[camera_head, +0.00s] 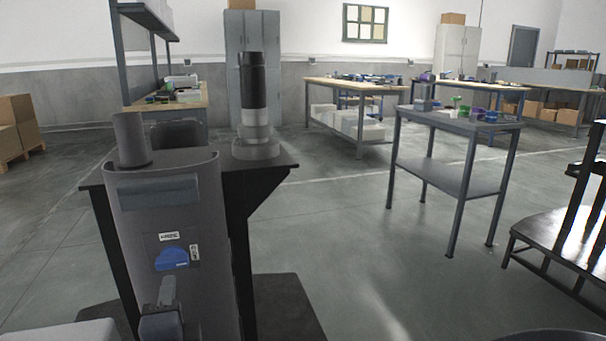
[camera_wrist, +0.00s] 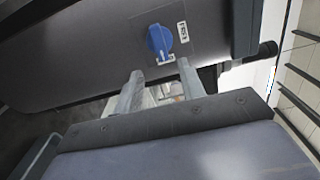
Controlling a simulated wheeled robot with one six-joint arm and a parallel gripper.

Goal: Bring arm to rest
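The grey lift column (camera_head: 180,225) stands close in front of me at the left in the head view. A blue knob (camera_head: 172,258) sits on its face beside small white labels. My gripper (camera_head: 167,285) appears low in front of the column, just below the knob. In the wrist view the two metal fingers of my gripper (camera_wrist: 160,70) stand apart with nothing between them. Their tips are near the blue knob (camera_wrist: 159,40) and the column's grey body (camera_wrist: 80,55). I cannot tell whether they touch the column.
A dark stand (camera_head: 272,160) bears a black and silver cylinder (camera_head: 252,85) behind the column. A two-tier grey table (camera_head: 440,175) holds small items at the right. A dark low bench (camera_head: 570,235) is at the right edge. The floor between (camera_head: 350,240) is clear.

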